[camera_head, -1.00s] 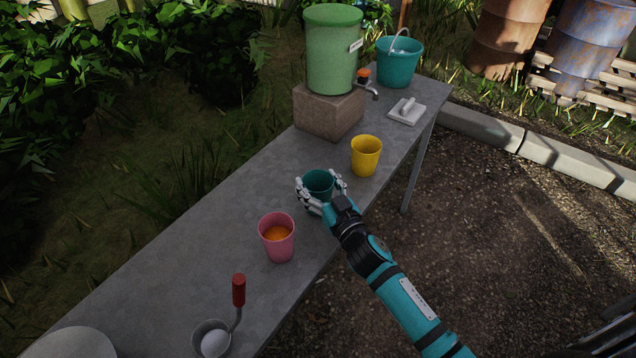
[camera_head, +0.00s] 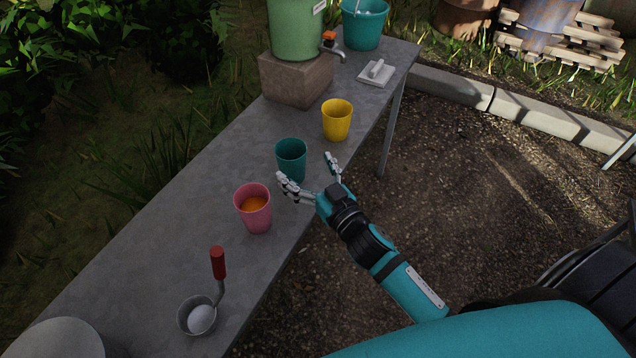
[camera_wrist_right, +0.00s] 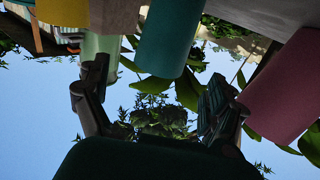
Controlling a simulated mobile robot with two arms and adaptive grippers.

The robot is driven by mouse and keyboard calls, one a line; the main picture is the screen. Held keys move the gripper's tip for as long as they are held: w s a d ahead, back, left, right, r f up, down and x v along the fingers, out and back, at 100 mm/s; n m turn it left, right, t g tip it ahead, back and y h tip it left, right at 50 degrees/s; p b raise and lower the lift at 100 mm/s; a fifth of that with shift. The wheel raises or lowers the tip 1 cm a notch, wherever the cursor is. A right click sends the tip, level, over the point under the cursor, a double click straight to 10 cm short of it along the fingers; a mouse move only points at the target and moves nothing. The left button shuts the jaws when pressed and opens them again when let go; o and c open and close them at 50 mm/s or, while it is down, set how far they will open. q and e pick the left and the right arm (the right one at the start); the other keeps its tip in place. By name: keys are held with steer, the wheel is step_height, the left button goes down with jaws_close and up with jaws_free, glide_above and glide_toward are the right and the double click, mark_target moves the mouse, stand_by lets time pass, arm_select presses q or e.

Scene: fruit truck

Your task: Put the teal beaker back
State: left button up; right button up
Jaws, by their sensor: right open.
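The teal beaker (camera_head: 291,158) stands upright on the grey table, between the pink beaker (camera_head: 254,210) and the yellow beaker (camera_head: 337,118). My right gripper (camera_head: 307,170) is open, with its fingers spread at the table's front edge, just in front of the teal beaker and apart from it. In the right wrist view the teal beaker (camera_wrist_right: 170,40) appears beyond the open fingers (camera_wrist_right: 150,95), with nothing between them. The pink beaker holds something orange. My left gripper is not in view.
The table (camera_head: 150,255) also bears a green dispenser (camera_head: 296,28) on a stone block (camera_head: 297,78), a teal bucket (camera_head: 364,24), a white trowel-like tool (camera_head: 376,72) and a red-handled ladle (camera_head: 218,263). Gravel ground (camera_head: 470,190) is open to the right.

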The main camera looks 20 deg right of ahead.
steer(key=s, duration=0.5)
steer(key=shift+d, duration=0.4)
